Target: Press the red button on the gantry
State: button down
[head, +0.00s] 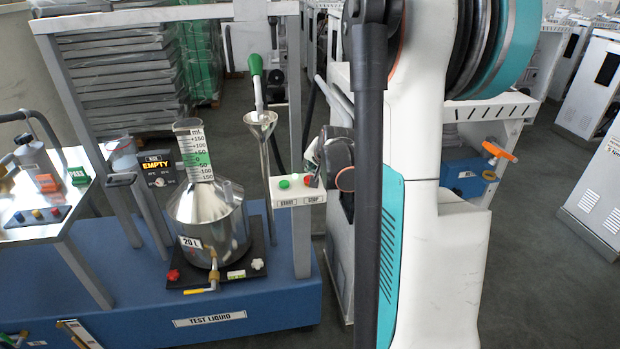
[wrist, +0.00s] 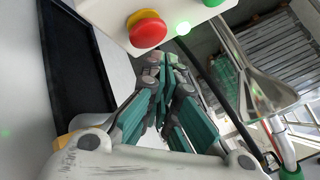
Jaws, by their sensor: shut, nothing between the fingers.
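The red button (wrist: 147,30) sits on a yellow base on the white button box (head: 298,198) of the gantry (head: 297,120). In the head view the box is labelled START and STOP, and my gripper partly covers the STOP end. A green button (head: 284,184) is on the START side; it also shows in the wrist view (wrist: 216,4). My gripper (wrist: 168,62) is shut and empty, its teal fingers together. In the wrist view its tips appear just below the red button; I cannot tell whether they touch it.
A steel vessel (head: 212,222) with a graduated neck and a funnel (head: 261,122) stand on the blue base (head: 250,300) left of my arm. A small side panel (head: 38,216) with coloured buttons is at far left. My arm hides much of the middle.

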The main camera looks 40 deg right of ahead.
jog(key=shift+f, duration=0.1)
jog(key=shift+f+b, duration=0.3)
jog(key=shift+b, duration=0.05)
jog(key=shift+f+b, duration=0.35)
jog(key=shift+f, duration=0.15)
dwell(0.7)
jog(key=shift+r, duration=0.1)
jog(key=shift+r+p, duration=0.65)
jog(key=shift+r, duration=0.15)
jog(key=shift+r, duration=0.1)
jog(key=shift+r+p, duration=1.85)
jog(key=shift+r, duration=0.65)
jog(key=shift+f, duration=0.1)
